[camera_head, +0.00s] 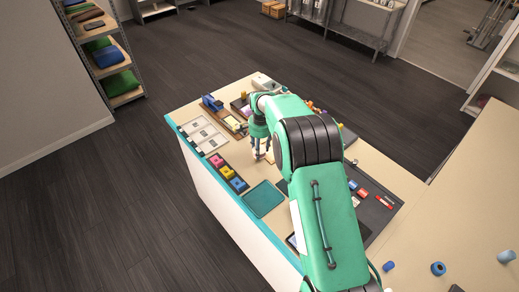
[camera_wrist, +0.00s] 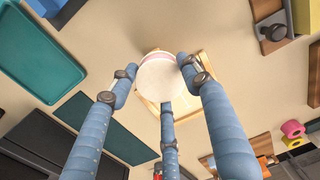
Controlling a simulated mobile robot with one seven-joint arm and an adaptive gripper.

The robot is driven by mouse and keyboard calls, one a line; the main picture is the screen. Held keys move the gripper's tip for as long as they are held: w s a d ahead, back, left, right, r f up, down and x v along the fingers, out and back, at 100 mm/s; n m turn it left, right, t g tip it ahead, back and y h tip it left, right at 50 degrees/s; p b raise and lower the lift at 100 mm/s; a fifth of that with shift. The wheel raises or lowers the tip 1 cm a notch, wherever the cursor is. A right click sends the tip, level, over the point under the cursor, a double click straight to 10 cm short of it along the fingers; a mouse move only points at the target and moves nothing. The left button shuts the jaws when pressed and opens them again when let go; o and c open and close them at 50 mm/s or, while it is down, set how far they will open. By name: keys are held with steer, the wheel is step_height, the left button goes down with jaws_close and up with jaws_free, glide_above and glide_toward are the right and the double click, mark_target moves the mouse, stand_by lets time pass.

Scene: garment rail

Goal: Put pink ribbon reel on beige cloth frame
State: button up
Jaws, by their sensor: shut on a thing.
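My gripper (camera_wrist: 160,85) has blue jointed fingers closed around a round, white-topped reel with a pale pink edge (camera_wrist: 158,78), which looks like the pink ribbon reel. Beneath it in the wrist view is the beige cloth frame (camera_wrist: 206,58), a light square with a wooden border, partly hidden by the reel and fingers.
A teal tray (camera_wrist: 40,50) lies to one side, also in the head view (camera_head: 264,198). A dark tray (camera_head: 226,172) holds pink, yellow and blue items. Pink and yellow rolls (camera_wrist: 292,129) and wooden blocks (camera_wrist: 268,22) stand nearby. Bare counter (camera_wrist: 110,25) lies between.

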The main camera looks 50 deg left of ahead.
steer(key=o, duration=1.2)
steer(key=shift+f, duration=0.15)
steer(key=shift+c, duration=0.2)
step_height(320, 180, up, 12)
steer(key=shift+d+r+b, duration=0.2)
steer(key=shift+b, duration=0.25)
